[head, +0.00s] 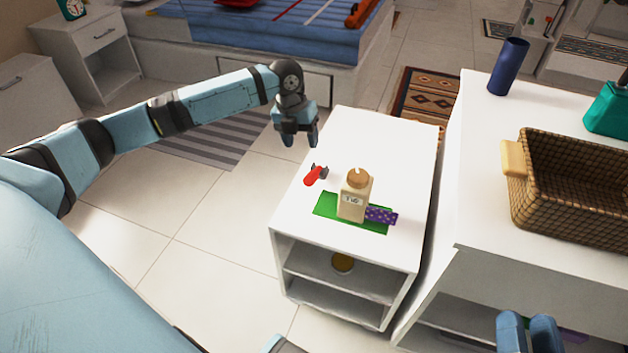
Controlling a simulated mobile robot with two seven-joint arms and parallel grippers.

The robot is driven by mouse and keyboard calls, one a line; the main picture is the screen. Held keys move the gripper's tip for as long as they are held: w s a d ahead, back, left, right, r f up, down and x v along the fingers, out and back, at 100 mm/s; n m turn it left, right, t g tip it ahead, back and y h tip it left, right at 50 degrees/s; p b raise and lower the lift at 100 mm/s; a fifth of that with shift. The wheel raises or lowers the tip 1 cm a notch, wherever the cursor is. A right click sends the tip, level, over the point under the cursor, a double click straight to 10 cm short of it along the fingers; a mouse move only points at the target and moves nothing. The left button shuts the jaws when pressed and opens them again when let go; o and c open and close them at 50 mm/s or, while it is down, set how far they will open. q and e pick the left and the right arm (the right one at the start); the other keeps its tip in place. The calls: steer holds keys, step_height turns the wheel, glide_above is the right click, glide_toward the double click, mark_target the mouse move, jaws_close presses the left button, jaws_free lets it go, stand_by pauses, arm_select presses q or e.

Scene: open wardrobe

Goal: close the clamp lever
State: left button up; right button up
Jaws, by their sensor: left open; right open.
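The clamp (315,174) is a small piece with a red lever and a dark grey part, near the left edge of the white cabinet's top. The lever slants down toward the lower left; whether it is raised cannot be told from this view. My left gripper (300,139) is open, points downward and is empty. In the picture it is just above and left of the clamp, apart from it. My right gripper (527,325) is at the bottom right edge, partly cut off, open, and far from the clamp.
The white cabinet's top (385,140) is clear at the back. A wicker basket (575,225) and blue cylinder (508,66) stand on the right unit.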

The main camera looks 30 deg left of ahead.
mark_target(310, 174)
arm_select(q)
steer(key=f+b, duration=0.1)
steer(key=f, duration=0.3)
steer(key=d+f+b, duration=0.1)
steer(key=f+b, duration=0.1)
steer(key=f, duration=0.2)
steer(key=d+f+b, duration=0.1)
steer(key=f, duration=0.3)
steer(key=shift+w+d+f, duration=0.1)
steer(key=shift+w+f, duration=0.2)
arm_select(e)
steer(key=shift+g, duration=0.9)
steer(key=f, duration=0.5)
steer(key=shift+w+a, duration=0.15)
steer(key=shift+a, duration=0.25)
arm_select(q)
steer(key=shift+c, duration=0.5)
jaws_close()
